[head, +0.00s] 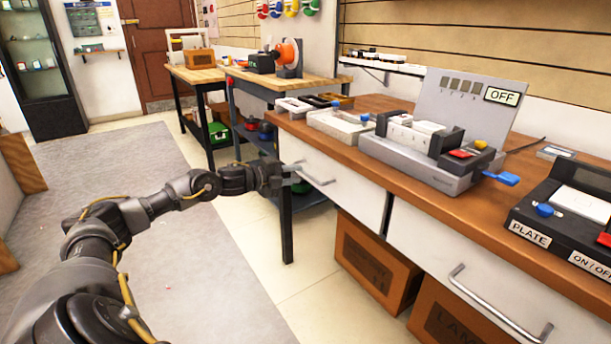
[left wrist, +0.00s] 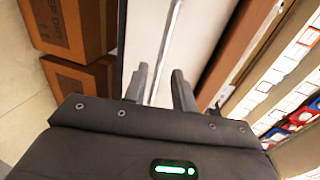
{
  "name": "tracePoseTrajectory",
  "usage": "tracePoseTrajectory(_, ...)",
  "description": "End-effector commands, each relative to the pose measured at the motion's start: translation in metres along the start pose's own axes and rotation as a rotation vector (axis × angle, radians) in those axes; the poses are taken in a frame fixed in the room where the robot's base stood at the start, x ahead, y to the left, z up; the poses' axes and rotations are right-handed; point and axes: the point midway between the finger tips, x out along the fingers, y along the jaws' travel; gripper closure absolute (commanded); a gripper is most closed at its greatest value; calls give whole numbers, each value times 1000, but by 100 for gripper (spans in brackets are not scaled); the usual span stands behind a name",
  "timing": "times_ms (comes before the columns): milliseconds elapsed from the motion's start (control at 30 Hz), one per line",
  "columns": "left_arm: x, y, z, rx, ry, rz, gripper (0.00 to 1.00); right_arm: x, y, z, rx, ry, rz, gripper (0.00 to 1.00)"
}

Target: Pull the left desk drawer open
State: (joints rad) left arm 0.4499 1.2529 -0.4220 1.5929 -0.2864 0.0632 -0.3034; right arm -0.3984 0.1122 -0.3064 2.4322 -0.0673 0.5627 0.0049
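The left desk drawer (head: 350,196) is a white front under the brown desktop and looks flush with the desk. Its silver bar handle (head: 318,177) is near its left end. My left gripper (head: 292,180) is at the left end of this handle. In the left wrist view, the two fingers of my left gripper (left wrist: 160,76) stand apart. The handle bar (left wrist: 170,42) runs between them, with a visible gap on each side; contact is hard to tell. The white drawer front (left wrist: 205,30) shows behind. My right gripper is not in view.
The right drawer (head: 480,270) with its own handle (head: 495,305) is beside it. Brown boxes (head: 372,262) stand under the desk. The desktop (head: 380,150) holds a grey device (head: 420,160) and a black plate device (head: 565,215). The floor in front is clear.

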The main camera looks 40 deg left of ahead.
Motion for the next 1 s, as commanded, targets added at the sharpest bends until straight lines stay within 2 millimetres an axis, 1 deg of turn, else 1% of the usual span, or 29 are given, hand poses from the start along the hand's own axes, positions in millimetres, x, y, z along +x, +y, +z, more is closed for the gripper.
tracePoseTrajectory(33, 9, 0, 1, -4, -2, -5, 73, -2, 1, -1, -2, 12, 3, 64)
tracePoseTrajectory(100, 19, 0, 0, -3, -1, -5, 73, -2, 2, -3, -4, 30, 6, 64)
tracePoseTrajectory(300, 41, 1, 0, -2, -1, -2, 73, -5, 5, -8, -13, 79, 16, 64)
tracePoseTrajectory(500, 49, 0, 0, -1, -1, 0, 73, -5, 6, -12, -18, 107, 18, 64)
tracePoseTrajectory(767, 49, 1, 0, 0, 0, 1, 73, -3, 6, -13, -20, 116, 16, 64)
tracePoseTrajectory(967, 49, 1, 0, 0, -1, 1, 99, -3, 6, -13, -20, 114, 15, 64)
tracePoseTrajectory(1000, 49, 1, 0, 0, -1, 1, 100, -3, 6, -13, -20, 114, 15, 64)
